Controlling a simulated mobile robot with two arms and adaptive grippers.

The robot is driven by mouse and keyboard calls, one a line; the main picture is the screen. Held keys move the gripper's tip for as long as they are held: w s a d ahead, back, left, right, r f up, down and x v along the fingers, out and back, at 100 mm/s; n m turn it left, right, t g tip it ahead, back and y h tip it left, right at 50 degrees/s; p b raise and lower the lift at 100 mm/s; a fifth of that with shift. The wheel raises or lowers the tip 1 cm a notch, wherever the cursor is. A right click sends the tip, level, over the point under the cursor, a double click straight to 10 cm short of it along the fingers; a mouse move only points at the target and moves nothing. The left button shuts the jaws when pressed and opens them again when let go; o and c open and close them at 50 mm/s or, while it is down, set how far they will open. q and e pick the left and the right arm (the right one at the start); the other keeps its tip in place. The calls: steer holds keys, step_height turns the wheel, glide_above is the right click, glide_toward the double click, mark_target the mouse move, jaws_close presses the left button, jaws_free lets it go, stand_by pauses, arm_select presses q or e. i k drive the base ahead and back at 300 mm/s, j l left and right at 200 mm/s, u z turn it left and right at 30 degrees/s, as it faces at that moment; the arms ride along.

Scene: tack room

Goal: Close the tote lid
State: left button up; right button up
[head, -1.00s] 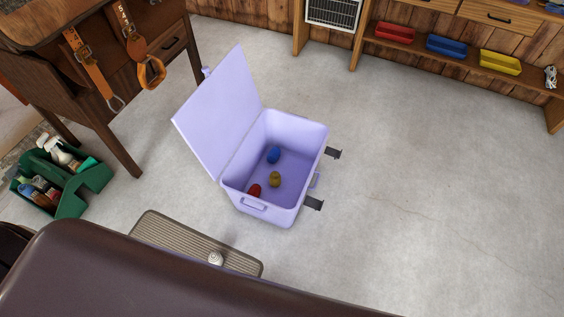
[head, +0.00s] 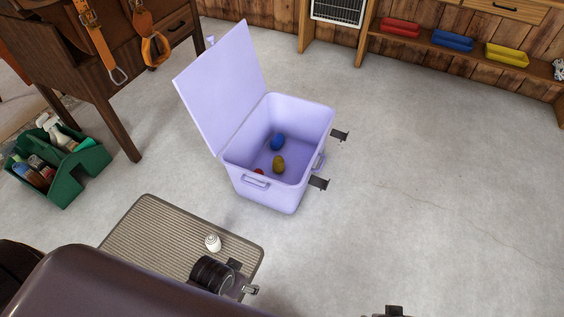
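The lavender tote (head: 265,188) stands on the floor in the middle of the head view. Its lid (head: 220,85) is open, standing up and leaning back to the left from the hinge edge. A small tab (head: 211,40) shows on the lid's far edge. Inside lie a blue item (head: 278,141), a yellow item (head: 279,164) and a mostly hidden red item (head: 259,171). My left gripper (head: 244,280) is low in the view, over the mat and apart from the tote; its finger opening is unclear. Only a dark tip of my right gripper (head: 392,312) shows at the bottom edge.
A ribbed mat (head: 150,235) with a small white item (head: 213,243) lies in front. A green caddy (head: 68,185) and wooden cabinet (head: 115,125) stand left. The floor to the right is clear.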

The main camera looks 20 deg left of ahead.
mark_target(220, 87)
steer(key=i+j+z, duration=0.1)
steer(key=j+z, duration=0.15)
steer(key=j, duration=0.4)
steer(key=j+z, duration=0.2)
steer(key=j, duration=0.5)
